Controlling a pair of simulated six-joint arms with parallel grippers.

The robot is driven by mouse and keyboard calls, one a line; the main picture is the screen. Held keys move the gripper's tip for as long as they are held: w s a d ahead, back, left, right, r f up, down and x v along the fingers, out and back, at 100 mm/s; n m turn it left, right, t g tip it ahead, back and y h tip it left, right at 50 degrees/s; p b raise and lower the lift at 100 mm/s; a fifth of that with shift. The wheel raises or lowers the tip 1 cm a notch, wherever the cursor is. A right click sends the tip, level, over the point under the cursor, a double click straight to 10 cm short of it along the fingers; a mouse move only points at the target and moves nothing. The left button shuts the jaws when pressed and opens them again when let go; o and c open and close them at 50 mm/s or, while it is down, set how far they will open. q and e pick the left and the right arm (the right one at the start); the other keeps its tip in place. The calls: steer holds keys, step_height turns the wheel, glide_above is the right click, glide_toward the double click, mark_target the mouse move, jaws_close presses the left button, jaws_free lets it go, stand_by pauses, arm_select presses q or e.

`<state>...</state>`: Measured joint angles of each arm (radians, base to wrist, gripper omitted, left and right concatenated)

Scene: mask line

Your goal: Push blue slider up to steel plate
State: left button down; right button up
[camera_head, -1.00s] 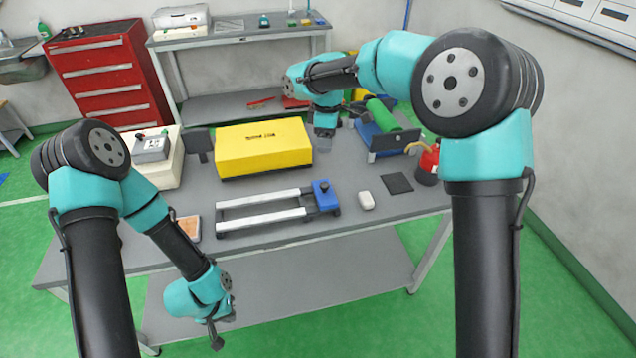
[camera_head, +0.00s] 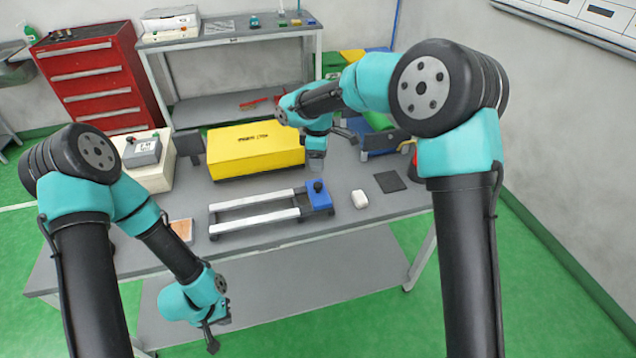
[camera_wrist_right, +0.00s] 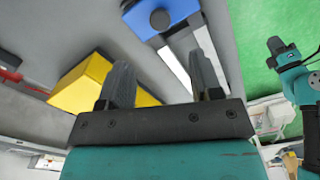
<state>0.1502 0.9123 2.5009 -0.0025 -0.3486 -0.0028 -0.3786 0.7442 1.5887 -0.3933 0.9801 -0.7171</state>
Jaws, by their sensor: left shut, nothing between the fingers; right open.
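The blue slider (camera_head: 319,198) with a dark knob sits at the right end of two pale parallel rails (camera_head: 254,215). In the right wrist view the slider (camera_wrist_right: 178,12) and the rails (camera_wrist_right: 194,52) lie beyond my fingertips. My right gripper (camera_head: 316,167) is open and empty, above the table behind the slider and apart from it. Its two fingers also show in the right wrist view (camera_wrist_right: 163,80). My left gripper (camera_head: 211,344) is shut and empty, low in front of the table's front edge. I cannot clearly tell which part is the steel plate.
A yellow box (camera_head: 255,153) stands behind the rails. A white block (camera_head: 359,199) and a dark flat square (camera_head: 390,182) lie to the slider's right. A pale case (camera_head: 152,172) and a small orange-brown tray (camera_head: 182,230) are at the left. The table along the front edge is mostly clear.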

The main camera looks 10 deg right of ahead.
mark_target(318, 184)
step_height(318, 184, down, 10)
steer(key=shift+f, duration=0.1)
stand_by(0.4)
jaws_close()
stand_by(0.4)
